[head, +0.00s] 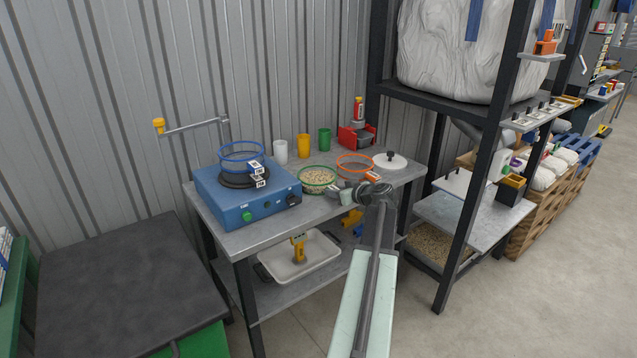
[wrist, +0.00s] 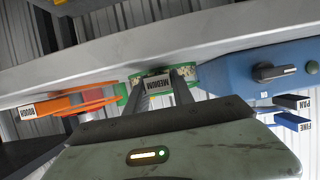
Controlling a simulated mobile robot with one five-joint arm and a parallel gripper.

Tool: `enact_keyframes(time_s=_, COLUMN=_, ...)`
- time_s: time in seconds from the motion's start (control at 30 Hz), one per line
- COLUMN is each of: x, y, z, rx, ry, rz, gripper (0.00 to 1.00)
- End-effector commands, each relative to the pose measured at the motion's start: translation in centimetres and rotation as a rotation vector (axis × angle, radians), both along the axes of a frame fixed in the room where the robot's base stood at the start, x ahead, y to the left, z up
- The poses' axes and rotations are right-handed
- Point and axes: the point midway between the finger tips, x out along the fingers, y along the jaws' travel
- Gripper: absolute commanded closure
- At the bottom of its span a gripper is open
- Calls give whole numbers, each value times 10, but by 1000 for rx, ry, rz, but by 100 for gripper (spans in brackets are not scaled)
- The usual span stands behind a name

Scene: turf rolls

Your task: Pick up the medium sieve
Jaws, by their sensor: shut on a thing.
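The medium sieve (head: 318,190) has a green rim and holds pale grains. It is at the bench's front edge in the head view, and I cannot tell whether it touches the top. In the wrist view its green rim (wrist: 210,75) shows behind a handle tab marked MEDIUM (wrist: 157,84). My gripper (wrist: 158,92) is shut on that tab, one finger on each side. In the head view my gripper (head: 345,193) is right of the sieve, partly hidden by my own arm.
An orange sieve (head: 355,160) marked ROUGH stands close on the right. Cups (head: 303,146) stand behind. A white lid (head: 390,161) lies at the right. A dark shelf post (head: 486,150) rises beyond.

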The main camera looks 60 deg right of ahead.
Motion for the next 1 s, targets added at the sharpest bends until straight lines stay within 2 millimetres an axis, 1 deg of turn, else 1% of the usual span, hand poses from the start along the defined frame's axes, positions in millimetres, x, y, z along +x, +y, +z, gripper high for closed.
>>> enact_keyframes(time_s=0.17, x=0, y=0, z=3, rx=0, ry=-1, rz=0, gripper=100)
enact_keyframes(time_s=0.27, x=1, y=0, z=11, rx=0, ry=-1, rz=0, gripper=100)
enact_keyframes(time_s=0.37, x=1, y=0, z=27, rx=0, ry=-1, rz=1, gripper=100)
enact_keyframes(time_s=0.6, x=1, y=1, z=79, rx=0, ry=-1, rz=1, gripper=100)
enact_keyframes(time_s=0.7, x=1, y=1, z=96, rx=0, ry=-1, rz=1, gripper=100)
enact_keyframes(time_s=0.8, x=1, y=1, z=103, rx=0, ry=-1, rz=2, gripper=100)
enact_keyframes(time_s=1.0, x=1, y=1, z=100, rx=0, ry=-1, rz=1, gripper=100)
